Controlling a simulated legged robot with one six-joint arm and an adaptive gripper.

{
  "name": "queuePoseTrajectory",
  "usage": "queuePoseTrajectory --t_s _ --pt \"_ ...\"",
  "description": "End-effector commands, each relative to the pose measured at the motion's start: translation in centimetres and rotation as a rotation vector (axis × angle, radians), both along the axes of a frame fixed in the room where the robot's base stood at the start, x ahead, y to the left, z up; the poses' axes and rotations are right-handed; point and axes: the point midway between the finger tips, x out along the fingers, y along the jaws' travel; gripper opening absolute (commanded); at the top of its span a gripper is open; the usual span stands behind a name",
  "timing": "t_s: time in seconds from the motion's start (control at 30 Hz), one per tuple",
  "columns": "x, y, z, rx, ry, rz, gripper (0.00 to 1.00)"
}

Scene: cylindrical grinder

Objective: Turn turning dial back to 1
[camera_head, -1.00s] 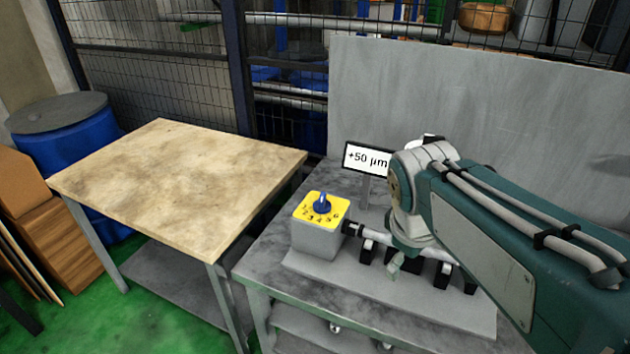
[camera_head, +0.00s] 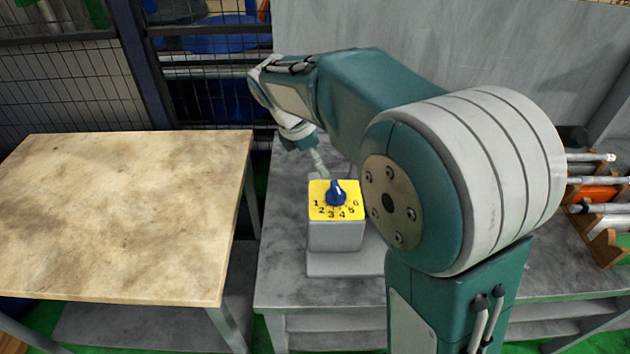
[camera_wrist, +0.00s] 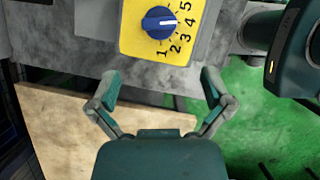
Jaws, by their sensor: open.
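The blue turning dial (camera_head: 336,195) sits on a yellow plate (camera_head: 319,189) on a grey box (camera_head: 335,236), with numbers around it. In the wrist view, the dial (camera_wrist: 158,22) shows at the top, its white mark pointing right towards the 4. In the head view, its number setting is hard to read. My gripper (camera_wrist: 161,80) is open and empty, its two fingers spread apart. The dial lies beyond the fingertips, roughly centred between them and not touched. In the head view, one finger (camera_head: 319,163) shows just behind the box; the rest is largely hidden.
A grey workbench (camera_head: 285,250) carries the box. A wooden-topped table (camera_head: 120,220) stands to the left with a gap between. A rack with tools (camera_head: 605,215) is at the right. My arm covers much of the bench behind and right of the box.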

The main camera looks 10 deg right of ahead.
Motion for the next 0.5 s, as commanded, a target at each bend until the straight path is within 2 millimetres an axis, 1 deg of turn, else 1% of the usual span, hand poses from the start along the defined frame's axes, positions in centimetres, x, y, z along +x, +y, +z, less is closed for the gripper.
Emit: queuePoseTrajectory --t_s 0.13,0.23,0.4,0.5 --pt "0.2 -0.4 -0.5 -0.003 0.006 0.008 1.0" --pt "0.2 -0.7 -1.5 -0.006 0.008 0.007 1.0" --pt "0.2 -1.1 -4.5 -0.012 0.011 0.006 1.0" --pt "0.3 -1.7 -6.2 -0.014 0.009 0.008 1.0"
